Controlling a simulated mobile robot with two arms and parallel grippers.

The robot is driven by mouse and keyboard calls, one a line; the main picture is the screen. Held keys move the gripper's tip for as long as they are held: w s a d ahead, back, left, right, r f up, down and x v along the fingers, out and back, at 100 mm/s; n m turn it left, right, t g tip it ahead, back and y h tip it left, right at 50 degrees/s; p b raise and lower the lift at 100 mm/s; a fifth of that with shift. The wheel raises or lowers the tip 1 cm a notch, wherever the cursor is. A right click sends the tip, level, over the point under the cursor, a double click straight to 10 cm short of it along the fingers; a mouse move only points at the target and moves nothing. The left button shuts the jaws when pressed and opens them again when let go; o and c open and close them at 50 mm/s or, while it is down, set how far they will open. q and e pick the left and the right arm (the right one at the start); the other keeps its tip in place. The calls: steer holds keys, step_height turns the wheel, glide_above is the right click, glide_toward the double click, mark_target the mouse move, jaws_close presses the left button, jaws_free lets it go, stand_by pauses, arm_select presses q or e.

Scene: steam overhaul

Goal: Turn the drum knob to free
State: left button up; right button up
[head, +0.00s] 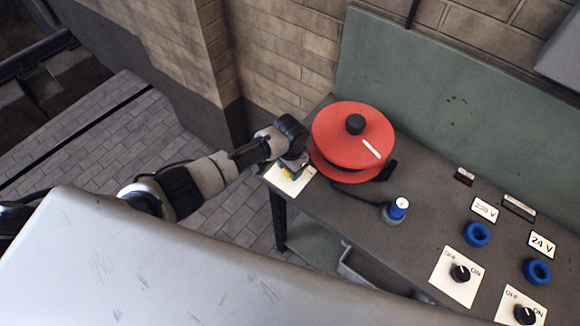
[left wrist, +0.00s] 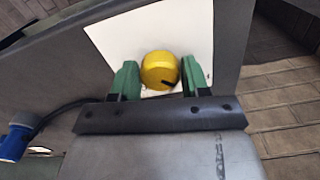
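The yellow drum knob (left wrist: 160,71) sits on a white plate (left wrist: 190,30) and has a dark pointer mark towards its lower right. In the head view the white plate (head: 301,185) is at the bench's left end, beside the red drum (head: 345,135), with the knob mostly hidden under my left gripper (head: 292,168). In the left wrist view the green fingers of my left gripper (left wrist: 160,82) are apart, one on each side of the knob. I cannot tell whether they touch it. My right gripper is not in view. Any lettering on the plate is hidden or unreadable.
The dark bench (head: 340,212) also carries a blue-topped plug (head: 396,210) with a cable, two blue rings (head: 477,234), voltage labels and two black switches (head: 460,272). A green panel (head: 440,90) stands behind. Open floor lies left of the bench.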

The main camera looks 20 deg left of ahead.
arm_select(q)
steer(key=o, duration=0.3)
steer(key=shift+o, duration=0.2)
step_height(320, 180, up, 11)
steer(key=b, duration=0.1)
steer(key=shift+b, duration=0.3)
steer(key=shift+s+f, duration=0.1)
steer(key=shift+f, duration=0.05)
